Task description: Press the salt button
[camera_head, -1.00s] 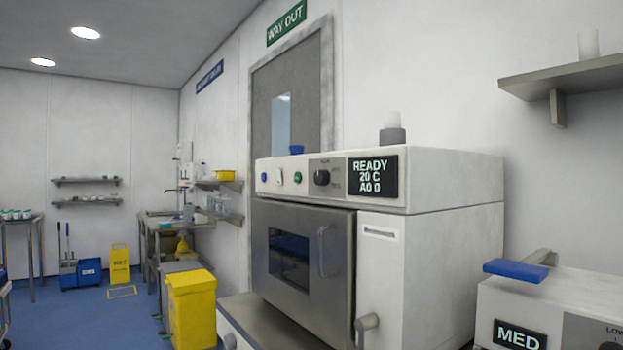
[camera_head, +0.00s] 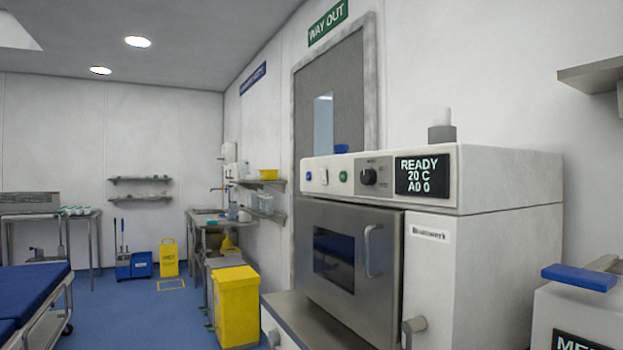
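No button marked as salt can be made out. A white and steel washer-type machine (camera_head: 505,185) stands at the right with its door (camera_head: 345,300) shut. Its front panel carries a blue button (camera_head: 308,176), a white button (camera_head: 324,177), a green button (camera_head: 343,176) and a black knob (camera_head: 368,176). Its display (camera_head: 422,175) reads READY, 20 C and A0 0. Any labels by the buttons are too small to read. Neither of my grippers is in view.
A second machine (camera_head: 580,312) with a blue handle stands at the lower right, partly cut off. A yellow bin (camera_head: 236,306) stands left of the washer. A blue-topped trolley (camera_head: 30,291) is at the far left. Blue floor (camera_head: 135,310) between trolley and bin is clear.

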